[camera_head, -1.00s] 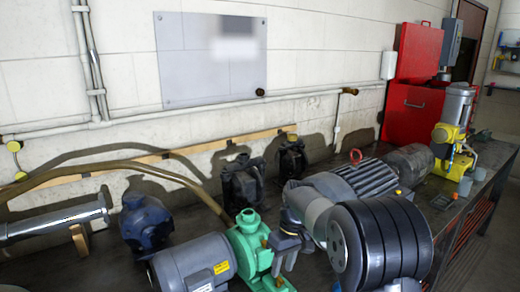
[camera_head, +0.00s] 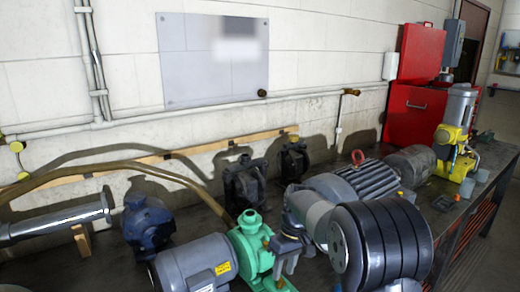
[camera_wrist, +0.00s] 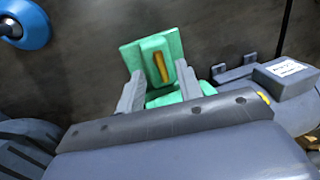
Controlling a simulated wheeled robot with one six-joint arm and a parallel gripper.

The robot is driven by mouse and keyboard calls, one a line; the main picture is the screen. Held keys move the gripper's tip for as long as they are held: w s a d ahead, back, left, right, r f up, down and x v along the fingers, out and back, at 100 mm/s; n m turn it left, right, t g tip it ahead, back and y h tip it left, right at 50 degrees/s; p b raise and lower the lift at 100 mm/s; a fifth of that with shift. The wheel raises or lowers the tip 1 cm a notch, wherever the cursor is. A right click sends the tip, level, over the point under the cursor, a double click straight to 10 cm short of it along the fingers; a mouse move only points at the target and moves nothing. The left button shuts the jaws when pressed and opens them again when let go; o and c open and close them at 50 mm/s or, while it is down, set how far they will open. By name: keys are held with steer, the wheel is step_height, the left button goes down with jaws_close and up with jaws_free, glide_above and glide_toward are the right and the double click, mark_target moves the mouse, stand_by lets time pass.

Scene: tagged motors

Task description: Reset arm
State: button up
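My gripper (camera_wrist: 160,88) shows in the wrist view with its two grey fingers apart. It is open, and I see nothing held between them. A green pump (camera_head: 252,248) stands on the bench in the head view. Part of a green body with a brass-coloured strip (camera_wrist: 158,62) shows beyond the fingertips in the wrist view; I cannot tell the gap. In the head view my gripper (camera_head: 283,262) points down just right of the green pump. A grey motor (camera_head: 195,266) with a yellow label lies left of the pump.
The workbench (camera_head: 454,203) also holds a dark blue pump (camera_head: 148,226), two black pumps (camera_head: 245,184), a large grey motor (camera_head: 350,187) and a yellow machine (camera_head: 453,150). A red cabinet (camera_head: 414,118) stands at the back right. A brown hose arches over the left side.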

mark_target(280, 283)
step_height(280, 283, up, 8)
steer(key=w+d, duration=0.1)
steer(key=f, duration=0.3)
steer(key=s+a+f, duration=0.1)
steer(key=f, duration=0.6)
steer(key=shift+s+a+f, duration=0.15)
steer(key=shift+s, duration=0.05)
steer(key=shift+f+m, duration=0.25)
steer(key=shift+m, duration=0.05)
steer(key=m+t, duration=0.1)
steer(key=m, duration=0.4)
steer(key=shift+s+a, duration=0.1)
steer(key=shift+s, duration=0.05)
steer(key=m+b, duration=0.1)
steer(key=m, duration=0.3)
steer(key=shift+a+r+m+t, duration=0.1)
steer(key=shift+m+t, duration=0.3)
steer(key=shift+s, duration=0.1)
